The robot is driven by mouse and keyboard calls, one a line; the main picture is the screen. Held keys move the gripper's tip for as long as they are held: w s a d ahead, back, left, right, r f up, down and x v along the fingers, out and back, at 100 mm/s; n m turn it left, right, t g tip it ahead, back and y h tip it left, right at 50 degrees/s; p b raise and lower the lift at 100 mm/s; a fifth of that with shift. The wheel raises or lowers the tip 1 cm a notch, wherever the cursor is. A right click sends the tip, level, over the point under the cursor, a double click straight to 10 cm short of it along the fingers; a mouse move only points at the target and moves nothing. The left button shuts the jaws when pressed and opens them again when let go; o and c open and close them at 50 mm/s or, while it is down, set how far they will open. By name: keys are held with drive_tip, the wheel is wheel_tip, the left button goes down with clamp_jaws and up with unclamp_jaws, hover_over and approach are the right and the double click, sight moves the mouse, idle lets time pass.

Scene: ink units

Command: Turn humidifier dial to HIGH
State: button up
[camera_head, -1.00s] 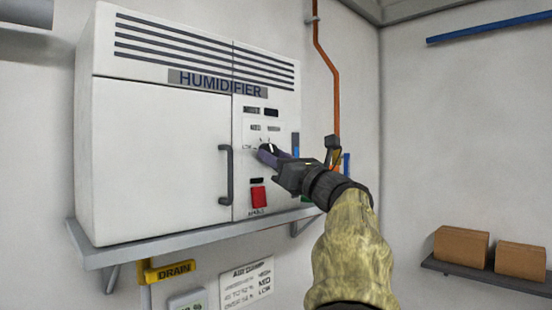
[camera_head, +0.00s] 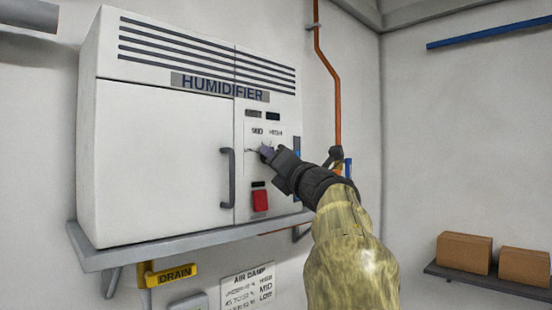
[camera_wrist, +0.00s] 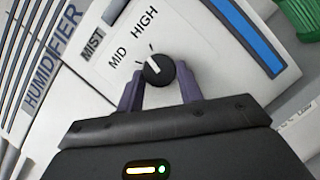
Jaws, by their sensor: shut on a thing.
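The humidifier (camera_head: 165,140) is a white cabinet on a wall shelf, with a control panel at its right side. Its dial (camera_wrist: 158,69) is a round black knob with a white pointer line, tilted up-left in the wrist view. Printed labels MID (camera_wrist: 118,57) and HIGH (camera_wrist: 145,22) stand by it, with small tick marks. My gripper (camera_wrist: 159,84) is shut on the dial, its two purple fingers at either side of the knob. In the head view my gripper (camera_head: 268,153) reaches the panel from the right and mostly hides the dial and the LOW label.
A red switch (camera_head: 260,200) sits below the dial, and a grey door handle (camera_head: 228,178) is to its left. A blue strip (camera_wrist: 248,40) lies right of the dial. An orange pipe (camera_head: 335,90) runs down the wall. Boxes (camera_head: 463,252) stand on a right shelf.

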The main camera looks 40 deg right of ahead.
drive_tip(key=m+p, duration=0.1)
drive_tip(key=m+g+h+p, duration=0.1)
drive_tip(key=m, duration=0.1)
drive_tip(key=shift+a+r, duration=0.15)
drive_tip(key=shift+r, duration=0.05)
drive_tip(key=shift+f+m, duration=0.1)
drive_tip(key=shift+m, duration=0.3)
drive_tip(key=o, duration=1)
